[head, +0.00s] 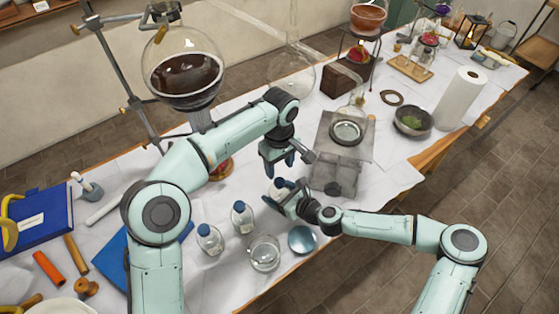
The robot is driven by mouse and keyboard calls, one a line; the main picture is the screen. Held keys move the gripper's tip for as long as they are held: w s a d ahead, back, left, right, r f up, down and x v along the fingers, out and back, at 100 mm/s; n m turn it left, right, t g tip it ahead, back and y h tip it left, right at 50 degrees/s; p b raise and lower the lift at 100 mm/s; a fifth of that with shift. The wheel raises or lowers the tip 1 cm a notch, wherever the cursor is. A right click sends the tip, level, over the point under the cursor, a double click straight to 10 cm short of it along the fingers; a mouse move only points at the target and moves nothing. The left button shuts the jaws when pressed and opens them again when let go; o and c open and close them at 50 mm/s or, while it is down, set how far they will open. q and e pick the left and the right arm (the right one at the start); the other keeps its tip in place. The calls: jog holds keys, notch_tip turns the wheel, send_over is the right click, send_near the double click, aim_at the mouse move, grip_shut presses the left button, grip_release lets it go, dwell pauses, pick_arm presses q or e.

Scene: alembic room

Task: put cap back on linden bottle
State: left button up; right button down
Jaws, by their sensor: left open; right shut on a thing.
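Three small clear bottles with pale labels stand on the white-covered table. One bottle (210,239) is at the left, one bottle (243,217) is in the middle, and one bottle (279,187) is partly hidden by my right gripper. I cannot read which is the linden bottle, and I cannot make out a loose cap. My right gripper (280,200) is shut at that third bottle, low over the table. My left gripper (277,162) is open, pointing down, above and just behind this bottle, with nothing visible between its fingers.
A glass beaker (264,253) and a blue round dish (301,239) are in front of the bottles. A grey burner stand (337,176) is close on the right. A round flask of dark liquid (185,75) hangs behind. A blue book (40,222) lies left.

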aim_at(279, 181)
pick_arm(q)
notch_tip(279, 181, down, 7)
jog(key=shift+r, duration=0.2)
